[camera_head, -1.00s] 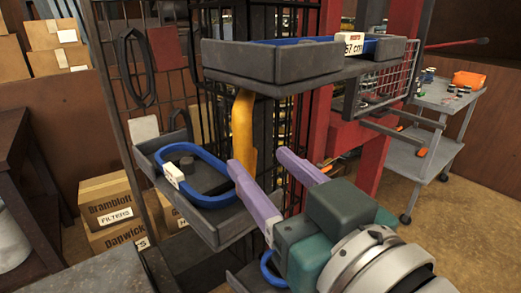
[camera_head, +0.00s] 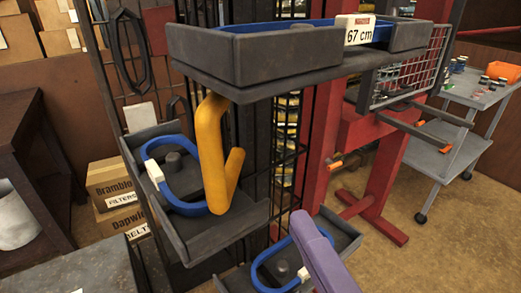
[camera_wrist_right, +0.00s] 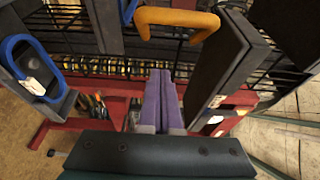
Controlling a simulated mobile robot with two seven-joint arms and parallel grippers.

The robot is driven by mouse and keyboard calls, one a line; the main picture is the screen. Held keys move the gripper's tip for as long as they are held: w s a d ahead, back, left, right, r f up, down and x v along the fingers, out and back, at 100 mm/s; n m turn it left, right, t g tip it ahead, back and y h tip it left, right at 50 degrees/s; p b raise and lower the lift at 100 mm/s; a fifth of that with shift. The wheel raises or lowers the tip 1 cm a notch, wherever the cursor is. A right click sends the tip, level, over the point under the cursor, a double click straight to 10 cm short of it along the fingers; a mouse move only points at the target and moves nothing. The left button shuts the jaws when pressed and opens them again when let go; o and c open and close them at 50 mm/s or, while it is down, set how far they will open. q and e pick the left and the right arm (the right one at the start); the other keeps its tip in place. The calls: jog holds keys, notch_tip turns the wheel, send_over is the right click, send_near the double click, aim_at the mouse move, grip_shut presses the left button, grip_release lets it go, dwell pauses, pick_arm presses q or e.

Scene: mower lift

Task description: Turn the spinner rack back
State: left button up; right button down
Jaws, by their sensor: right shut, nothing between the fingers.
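The spinner rack is a black wire frame with dark grey trays at several heights. Its upper tray (camera_head: 245,68) holds a blue belt (camera_head: 270,25) with a "67 cm" tag (camera_head: 358,30). A yellow handle (camera_head: 211,150) hangs below that tray, and it also shows in the wrist view (camera_wrist_right: 178,18). A middle tray (camera_head: 228,226) holds another blue belt (camera_head: 153,150). My right gripper (camera_head: 305,222) has purple fingers, in front of a lower tray and apart from the handle. In the wrist view its fingers (camera_wrist_right: 160,78) are together and empty. My left gripper is not in view.
A red frame (camera_head: 370,140) stands behind and right of the rack. A grey cart (camera_head: 450,145) with small items is at the far right. Boxes (camera_head: 120,205) and a dark bench (camera_head: 30,150) are at the left. Brown floor is open at lower right.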

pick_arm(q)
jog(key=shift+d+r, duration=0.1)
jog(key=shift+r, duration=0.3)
pick_arm(e)
jog(key=w+a, duration=0.4)
jog(key=a, duration=0.2)
jog(key=shift+w, duration=0.4)
